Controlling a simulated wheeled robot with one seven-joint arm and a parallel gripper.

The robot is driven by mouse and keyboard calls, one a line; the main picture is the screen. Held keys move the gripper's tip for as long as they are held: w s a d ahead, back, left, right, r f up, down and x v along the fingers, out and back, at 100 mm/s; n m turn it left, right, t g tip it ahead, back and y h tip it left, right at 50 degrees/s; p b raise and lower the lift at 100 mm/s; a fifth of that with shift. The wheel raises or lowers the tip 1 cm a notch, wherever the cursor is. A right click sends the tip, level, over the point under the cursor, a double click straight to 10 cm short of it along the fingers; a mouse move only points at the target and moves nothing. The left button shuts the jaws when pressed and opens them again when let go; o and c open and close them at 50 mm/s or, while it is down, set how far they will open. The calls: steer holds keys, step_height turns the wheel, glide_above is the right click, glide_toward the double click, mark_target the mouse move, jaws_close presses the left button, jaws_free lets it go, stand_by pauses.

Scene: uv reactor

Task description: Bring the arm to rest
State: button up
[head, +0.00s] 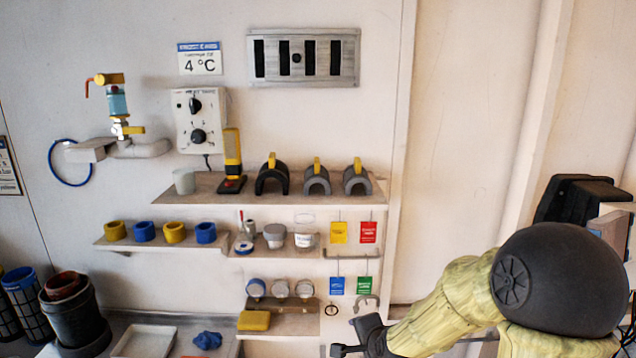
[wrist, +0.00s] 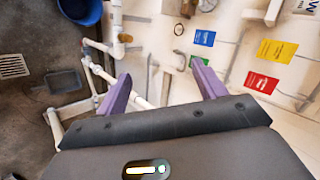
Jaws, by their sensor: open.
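My arm (head: 450,305), with a pale yellow sleeve and a big black round joint, reaches in from the lower right of the head view. Its dark far end shows at the bottom edge, in front of the wall below the hanging tags; my gripper's fingers cannot be made out there. In the wrist view my gripper (wrist: 161,72) has two purple fingers spread wide apart, with nothing held between them. White pipes (wrist: 140,95) and the pale wall show beyond the fingers.
Shelves with yellow and blue rings (head: 174,232), dark arched pieces (head: 316,178) and jars (head: 274,235) stand left of my arm. Colored tags (head: 367,232) hang close to its far end. A white tray (head: 145,341) lies lower left. The wall above my arm is bare.

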steer(key=s+d+n+g+h, duration=0.1)
steer(key=s+d+n+g, duration=0.1)
steer(key=s+n, duration=0.4)
steer(key=s+d+n+g+h, duration=0.1)
steer(key=s+d+n+g, duration=0.2)
steer(key=s+n, duration=0.4)
steer(key=s+g, duration=0.1)
steer(key=s, duration=0.4)
steer(key=shift+s+d, duration=0.25)
steer(key=shift+s, duration=0.1)
stand_by(0.5)
steer(key=c, duration=0.7)
steer(key=shift+w, duration=0.1)
steer(key=shift+c, duration=0.2)
steer(key=shift+d, duration=0.1)
